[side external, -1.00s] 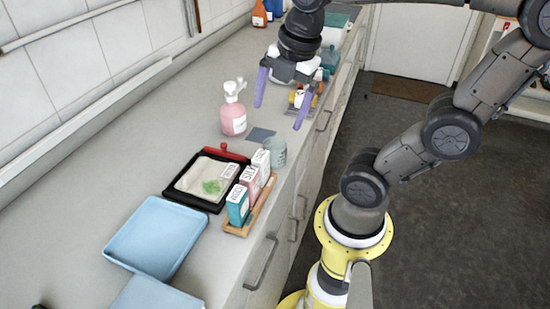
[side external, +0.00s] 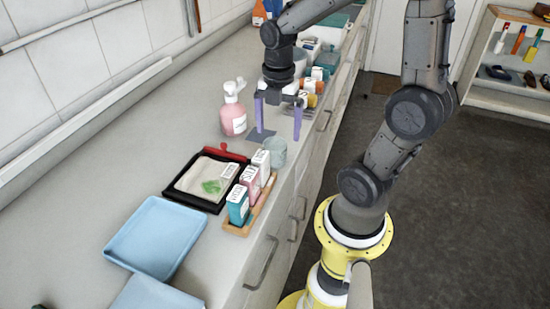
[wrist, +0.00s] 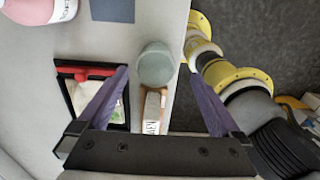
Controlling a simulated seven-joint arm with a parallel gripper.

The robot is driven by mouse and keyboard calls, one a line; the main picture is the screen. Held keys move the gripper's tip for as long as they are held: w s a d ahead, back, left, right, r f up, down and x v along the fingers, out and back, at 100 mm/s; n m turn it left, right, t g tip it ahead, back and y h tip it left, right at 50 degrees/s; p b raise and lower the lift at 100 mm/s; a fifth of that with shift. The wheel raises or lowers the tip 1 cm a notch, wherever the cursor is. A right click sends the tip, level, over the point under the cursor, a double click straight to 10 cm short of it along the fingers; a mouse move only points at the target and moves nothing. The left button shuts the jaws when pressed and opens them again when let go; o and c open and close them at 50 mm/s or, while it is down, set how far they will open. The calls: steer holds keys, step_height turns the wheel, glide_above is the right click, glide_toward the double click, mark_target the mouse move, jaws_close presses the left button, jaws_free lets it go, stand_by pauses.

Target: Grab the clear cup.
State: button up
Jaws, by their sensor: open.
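The clear cup (side external: 275,152) is a greenish, see-through cup standing upright on the grey counter, close to its front edge and just beyond the small boxes. In the wrist view the clear cup (wrist: 155,64) lies ahead of the gap between my fingers, a little beyond the tips. My gripper (side external: 277,132) has two purple fingers pointing down, spread apart, with nothing between them. It is above and slightly behind the cup in the side view. In the wrist view my gripper (wrist: 160,75) is open, its fingers on either side of the cup's line.
A pink pump bottle (side external: 233,115) stands left of my gripper. A black tray (side external: 205,178) and a wooden holder with small boxes (side external: 250,215) are nearer the camera. A blue tray (side external: 157,237) lies further forward. A grey square (side external: 258,135) lies flat beside the cup.

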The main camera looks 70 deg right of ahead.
mark_target(275, 145)
steer(key=shift+w+a+f, duration=0.15)
steer(key=shift+f, duration=1.3)
steer(key=shift+w+a+f, duration=0.1)
steer(key=shift+w+f, duration=0.05)
steer(key=shift+f, duration=1.3)
steer(key=shift+c, duration=0.3)
steer(key=c, duration=1.3)
steer(key=shift+r, duration=0.15)
